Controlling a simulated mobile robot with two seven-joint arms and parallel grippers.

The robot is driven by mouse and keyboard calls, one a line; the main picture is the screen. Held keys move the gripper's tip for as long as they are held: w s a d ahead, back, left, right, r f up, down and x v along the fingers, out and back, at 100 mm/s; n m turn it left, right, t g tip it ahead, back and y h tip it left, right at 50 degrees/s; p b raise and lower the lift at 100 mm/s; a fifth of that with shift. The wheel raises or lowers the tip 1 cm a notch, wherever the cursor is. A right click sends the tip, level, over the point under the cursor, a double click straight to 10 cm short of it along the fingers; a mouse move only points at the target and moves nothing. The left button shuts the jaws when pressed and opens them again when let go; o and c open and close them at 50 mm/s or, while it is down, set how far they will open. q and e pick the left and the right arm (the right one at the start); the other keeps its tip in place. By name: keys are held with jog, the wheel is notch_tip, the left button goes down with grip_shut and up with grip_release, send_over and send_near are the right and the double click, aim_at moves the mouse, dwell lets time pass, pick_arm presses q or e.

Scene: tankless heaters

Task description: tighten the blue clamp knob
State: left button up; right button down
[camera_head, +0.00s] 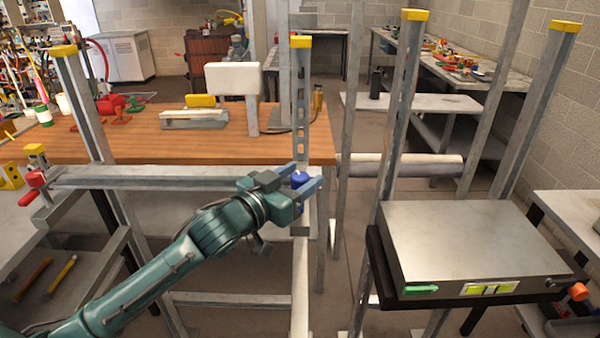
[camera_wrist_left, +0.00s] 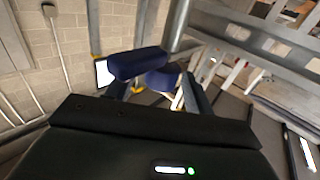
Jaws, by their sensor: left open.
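The blue clamp knob (camera_head: 300,179) sits on the upright grey metal post with the yellow cap, at the middle of the head view. My left gripper (camera_head: 304,184) is open at the knob, with its blue-grey fingers on either side of it. I cannot tell whether the fingers touch the knob. In the left wrist view a dark blue rounded shape, which looks like the knob (camera_wrist_left: 163,78), shows between the fingers of my left gripper (camera_wrist_left: 165,82). Part of the knob is hidden by the fingers. My right gripper is not in view.
A red knob (camera_head: 36,179) is at the left end of the horizontal metal rail (camera_head: 170,181). A wooden bench (camera_head: 180,144) stands behind. A flat metal box (camera_head: 470,240) with green and yellow labels is at the right. Several yellow-capped posts stand around.

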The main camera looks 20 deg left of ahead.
pick_arm(q)
jog(key=shift+w+d, duration=0.15)
jog(key=shift+w, duration=0.1)
jog(key=shift+c, duration=0.5)
jog(key=c, duration=0.9)
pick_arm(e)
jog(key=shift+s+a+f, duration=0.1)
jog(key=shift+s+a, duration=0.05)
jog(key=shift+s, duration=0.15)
pick_arm(q)
jog(key=shift+o, duration=0.2)
